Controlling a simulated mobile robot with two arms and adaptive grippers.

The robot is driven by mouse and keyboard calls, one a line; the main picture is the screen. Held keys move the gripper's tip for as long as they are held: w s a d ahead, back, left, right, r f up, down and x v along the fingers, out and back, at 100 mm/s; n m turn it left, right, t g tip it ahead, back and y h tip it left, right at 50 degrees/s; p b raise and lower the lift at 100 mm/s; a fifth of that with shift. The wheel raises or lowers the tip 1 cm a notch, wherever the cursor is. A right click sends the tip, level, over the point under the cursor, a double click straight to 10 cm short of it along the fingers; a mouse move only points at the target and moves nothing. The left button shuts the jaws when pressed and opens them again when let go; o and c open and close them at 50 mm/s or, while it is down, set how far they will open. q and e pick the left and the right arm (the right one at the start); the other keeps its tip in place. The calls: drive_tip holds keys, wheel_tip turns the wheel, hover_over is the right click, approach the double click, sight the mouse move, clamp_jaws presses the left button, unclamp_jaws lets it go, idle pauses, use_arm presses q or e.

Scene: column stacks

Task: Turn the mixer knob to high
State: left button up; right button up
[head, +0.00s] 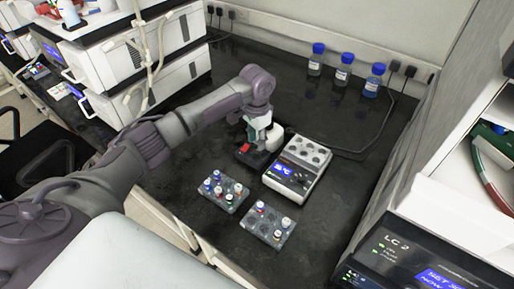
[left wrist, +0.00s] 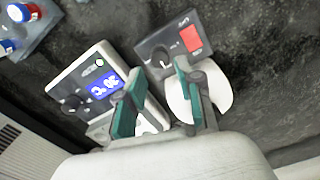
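The mixer is a small dark grey box (head: 252,158) with a red switch, left of the heating block on the black bench. In the left wrist view the mixer (left wrist: 150,44) shows its red switch, a dial scale and a small dark knob (left wrist: 165,61). A white rounded part (left wrist: 212,88) sits at its near end, partly behind a finger. My left gripper (head: 264,130) is over the mixer. In the left wrist view its teal-padded fingers (left wrist: 157,90) are apart, with the knob just beyond the tips. Contact with the knob cannot be made out. My right gripper is not in view.
The heating block (head: 299,165), with a blue display, stands close right of the mixer. Two tube racks (head: 222,191) (head: 268,225) lie in front. Blue-capped bottles (head: 343,72) stand at the back. Bench behind the mixer is mostly clear, with a cable.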

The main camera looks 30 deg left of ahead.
sight(257, 151)
use_arm(q)
wheel_tip(257, 151, down, 4)
drive_tip(key=shift+f, duration=0.4)
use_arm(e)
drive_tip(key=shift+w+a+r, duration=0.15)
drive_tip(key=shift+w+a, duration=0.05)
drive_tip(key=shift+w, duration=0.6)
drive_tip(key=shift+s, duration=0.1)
use_arm(q)
clamp_jaws()
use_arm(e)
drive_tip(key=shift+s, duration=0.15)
